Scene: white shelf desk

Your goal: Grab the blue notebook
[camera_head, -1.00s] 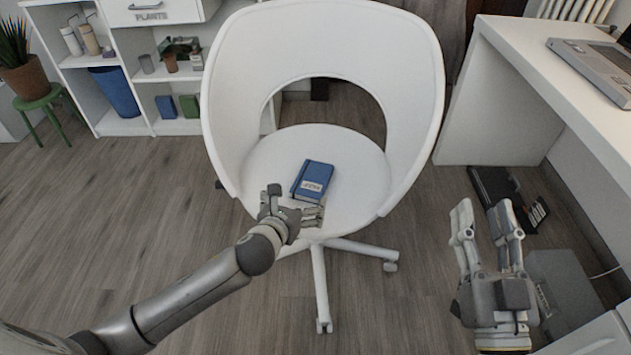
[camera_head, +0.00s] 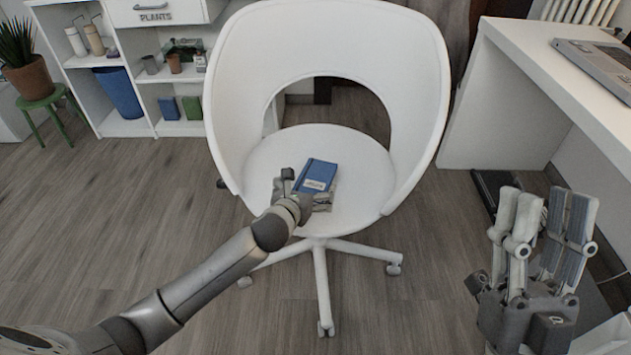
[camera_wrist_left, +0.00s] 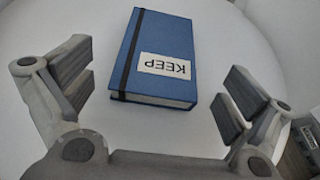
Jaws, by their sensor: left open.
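The blue notebook (camera_head: 318,173) lies flat on the seat of the white chair (camera_head: 345,150). It has a white label reading KEEP and a dark elastic band, clear in the left wrist view (camera_wrist_left: 160,45). My left gripper (camera_head: 310,192) is at the notebook's near end. In the left wrist view the fingers (camera_wrist_left: 155,85) are spread wide, one on each side of the notebook's near end, with gaps between, and hold nothing. My right gripper (camera_head: 545,225) is raised at the lower right beside the desk, with its fingers apart and empty.
A white shelf (camera_head: 130,127) at back left holds a blue bin (camera_head: 118,92) and small blue (camera_head: 169,108) and green (camera_head: 193,107) items. The chair's tall backrest (camera_head: 330,40) rises behind the notebook.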

